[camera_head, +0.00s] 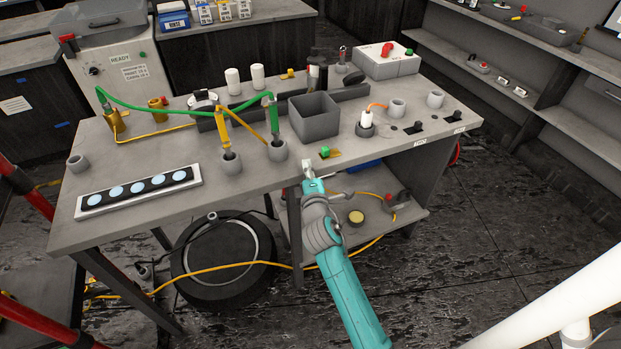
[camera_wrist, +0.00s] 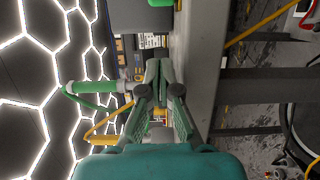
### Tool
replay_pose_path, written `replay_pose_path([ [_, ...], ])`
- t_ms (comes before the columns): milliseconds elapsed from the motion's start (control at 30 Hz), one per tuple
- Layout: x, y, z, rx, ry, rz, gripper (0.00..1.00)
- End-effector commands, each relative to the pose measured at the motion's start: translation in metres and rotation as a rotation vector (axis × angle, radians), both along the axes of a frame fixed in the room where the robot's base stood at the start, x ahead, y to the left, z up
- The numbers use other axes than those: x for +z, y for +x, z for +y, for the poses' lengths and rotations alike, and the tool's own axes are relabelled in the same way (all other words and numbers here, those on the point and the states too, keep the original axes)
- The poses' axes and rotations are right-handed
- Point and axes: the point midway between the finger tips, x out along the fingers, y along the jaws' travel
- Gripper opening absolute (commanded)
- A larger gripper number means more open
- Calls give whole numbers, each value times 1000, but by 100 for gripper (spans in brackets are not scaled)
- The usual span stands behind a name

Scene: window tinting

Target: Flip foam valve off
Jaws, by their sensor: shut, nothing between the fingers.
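No valve carries a readable foam label, so I cannot tell which one is the foam valve. In the head view a small green knob (camera_head: 325,152) sits on a yellow patch at the table's front edge. A green part (camera_wrist: 160,3), probably this knob, shows at the top of the wrist view.
Yellow (camera_head: 223,128) and green (camera_head: 270,115) handled sprayers stand in grey cups behind my gripper, with hoses running left. A grey open bin (camera_head: 314,122) is behind the green knob. A tray with blue discs (camera_head: 140,190) lies at left. A cable reel (camera_head: 226,262) lies below.

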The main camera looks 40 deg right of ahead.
Motion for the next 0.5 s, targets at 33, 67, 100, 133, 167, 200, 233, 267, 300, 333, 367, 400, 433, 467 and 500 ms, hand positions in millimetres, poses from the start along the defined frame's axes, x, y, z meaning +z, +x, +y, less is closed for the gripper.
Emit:
replay_pose_path([
  [33,1,9,-6,-2,1,-2,0],
  [67,1,14,-9,-2,1,-2,0],
  [100,1,20,-12,-2,1,-1,0],
  [133,1,24,-15,-1,-1,-1,0],
  [167,0,21,-20,-3,1,0,0],
  [200,0,18,-26,-4,1,0,0],
  [233,0,17,-30,-4,1,0,0],
  [267,0,15,-33,-3,2,0,0],
  [300,0,14,-37,-3,1,0,0],
  [333,0,14,-40,-3,2,0,0],
  [367,0,13,-42,-2,1,0,0],
  [400,0,12,-44,-1,1,0,0],
  [433,0,12,-46,-1,1,-1,0],
  [467,0,11,-47,-1,1,-1,0],
  [500,0,11,-49,-1,1,-1,0],
])
